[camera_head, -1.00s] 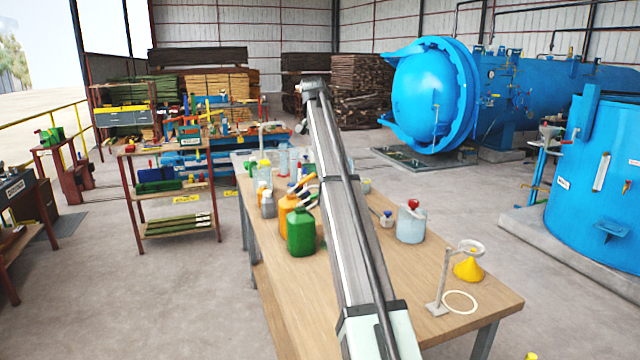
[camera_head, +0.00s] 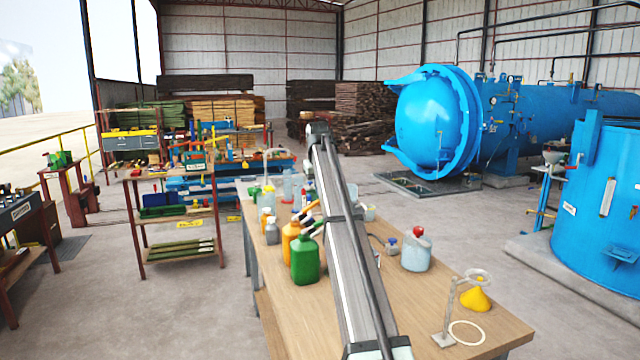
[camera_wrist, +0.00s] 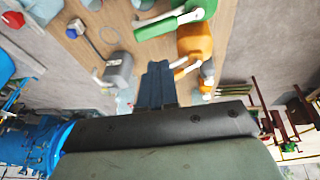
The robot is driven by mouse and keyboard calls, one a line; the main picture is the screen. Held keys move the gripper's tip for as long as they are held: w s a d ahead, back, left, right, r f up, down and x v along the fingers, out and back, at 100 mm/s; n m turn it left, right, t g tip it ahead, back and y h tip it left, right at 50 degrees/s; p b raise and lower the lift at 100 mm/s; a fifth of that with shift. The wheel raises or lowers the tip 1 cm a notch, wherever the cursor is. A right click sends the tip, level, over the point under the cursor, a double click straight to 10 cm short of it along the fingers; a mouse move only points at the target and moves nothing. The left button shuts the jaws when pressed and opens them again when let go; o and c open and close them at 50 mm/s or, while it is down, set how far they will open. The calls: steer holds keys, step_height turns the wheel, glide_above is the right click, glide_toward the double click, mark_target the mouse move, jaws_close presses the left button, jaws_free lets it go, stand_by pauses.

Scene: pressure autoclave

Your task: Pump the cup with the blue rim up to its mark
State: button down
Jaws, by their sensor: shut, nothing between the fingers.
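Several clear cups (camera_head: 298,181) stand at the far end of the wooden bench (camera_head: 415,318); I cannot tell which has a blue rim. A green pump bottle (camera_head: 305,262), an orange bottle (camera_head: 291,238) and a small grey bottle (camera_head: 272,232) stand left of my arm. My gripper is shut and empty, over the bench between the grey and orange bottles. In the head view my arm hides it.
A stand with a ring (camera_head: 447,318), a yellow funnel (camera_head: 475,298) and a pale ring (camera_head: 467,333) occupy the near right corner.

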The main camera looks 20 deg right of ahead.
glide_toward(319, 223)
steer(key=w+d+f, duration=0.2)
steer(key=f, duration=0.1)
steer(key=w+d+f, duration=0.1)
steer(key=shift+d+f, duration=0.15)
steer(key=shift+f, duration=0.2)
steer(key=shift+d+f+y, duration=0.55)
steer(key=shift+d+y, duration=0.05)
steer(key=shift+y, duration=0.6)
steer(key=shift+d+f, duration=0.6)
steer(key=shift+f, duration=0.35)
steer(key=shift+r, duration=0.2)
